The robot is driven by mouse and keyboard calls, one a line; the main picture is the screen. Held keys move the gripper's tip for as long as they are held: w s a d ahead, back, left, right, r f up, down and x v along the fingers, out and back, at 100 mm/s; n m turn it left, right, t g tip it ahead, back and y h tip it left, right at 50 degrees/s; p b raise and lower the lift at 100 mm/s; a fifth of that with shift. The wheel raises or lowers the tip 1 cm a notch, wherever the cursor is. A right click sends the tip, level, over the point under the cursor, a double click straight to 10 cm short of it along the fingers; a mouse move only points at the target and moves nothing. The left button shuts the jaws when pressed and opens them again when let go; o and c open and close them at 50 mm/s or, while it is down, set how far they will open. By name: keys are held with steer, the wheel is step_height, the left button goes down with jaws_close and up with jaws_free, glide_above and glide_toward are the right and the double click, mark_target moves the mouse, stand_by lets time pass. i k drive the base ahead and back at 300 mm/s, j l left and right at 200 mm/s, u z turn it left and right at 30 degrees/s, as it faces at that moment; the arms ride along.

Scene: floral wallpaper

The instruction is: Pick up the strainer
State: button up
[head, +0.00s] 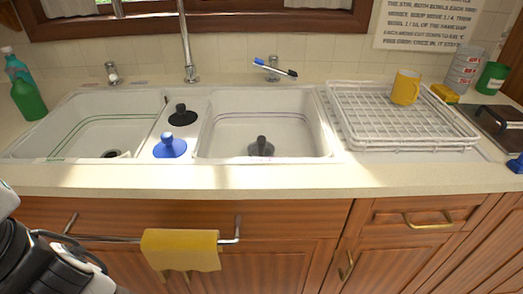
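Several small knobbed pieces like sink strainers or stoppers show at the double sink. A blue one (170,147) and a black one (182,117) stand on the divider between the basins. A dark grey one (261,148) stands in the right basin (300,108). I cannot tell which of them is the strainer. The left basin (85,122) has a dark drain (113,154) near its front, partly cut off by the rim. My gripper is not in view; only parts of my arm show at the lower left.
A faucet (188,55) rises behind the divider. Green bottles (28,99) stand at the left. A white dish rack (395,120) with a yellow mug (405,88) is at the right. A yellow cloth (180,249) hangs on the front rail (110,239). The front counter strip is clear.

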mark_target(260, 148)
steer(key=j+z, duration=0.1)
steer(key=j, duration=0.35)
steer(key=k+j+z, duration=0.15)
steer(key=j, duration=0.3)
steer(key=j+z, duration=0.1)
steer(key=j, duration=0.4)
steer(key=k+j+z, duration=0.15)
steer(key=j, duration=0.3)
steer(key=k+j+z, duration=0.1)
steer(key=j, duration=0.35)
steer(key=i+j, duration=0.3)
steer(key=i, duration=0.15)
steer(key=z, duration=0.05)
